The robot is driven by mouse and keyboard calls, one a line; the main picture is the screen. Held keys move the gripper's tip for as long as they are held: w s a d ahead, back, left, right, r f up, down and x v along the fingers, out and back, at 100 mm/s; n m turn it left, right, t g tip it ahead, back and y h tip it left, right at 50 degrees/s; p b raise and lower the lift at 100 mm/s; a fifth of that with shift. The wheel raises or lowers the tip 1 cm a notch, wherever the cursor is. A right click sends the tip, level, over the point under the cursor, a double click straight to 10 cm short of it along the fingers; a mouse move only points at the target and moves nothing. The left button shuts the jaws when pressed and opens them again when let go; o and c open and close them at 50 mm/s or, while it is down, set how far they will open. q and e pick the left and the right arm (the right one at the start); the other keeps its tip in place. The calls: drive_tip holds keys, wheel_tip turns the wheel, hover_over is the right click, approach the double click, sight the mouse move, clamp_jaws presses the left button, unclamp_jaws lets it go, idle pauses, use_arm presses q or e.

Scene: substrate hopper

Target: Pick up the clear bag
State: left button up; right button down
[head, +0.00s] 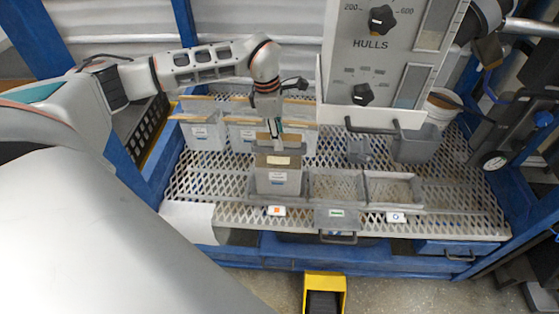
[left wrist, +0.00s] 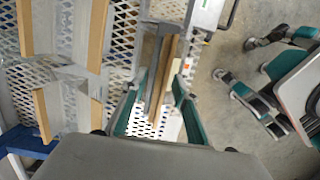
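Several clear, greyish bags with tan top bars stand on the metal mesh deck. One clear bag (head: 279,182) with a white label stands upright in the front row, its top edge tan. My left gripper (head: 276,130) reaches down over its top. In the left wrist view, the teal fingers of this gripper (left wrist: 158,84) are apart, one on each side of the bag's tan top bar (left wrist: 168,62). I cannot see finger contact, and the lower bag is hidden there.
More clear bags (head: 205,135) stand close behind. Open grey trays (head: 336,187) lie to the right. The grey HULLS hopper panel (head: 385,60) and its scoops (head: 415,147) rise on the right. Blue frame posts (head: 183,22) bound the mesh deck (head: 455,197).

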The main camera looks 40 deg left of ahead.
use_arm(q)
drive_tip(key=shift+f, duration=0.25)
idle(0.6)
clamp_jaws()
drive_tip(key=shift+w+r, duration=0.1)
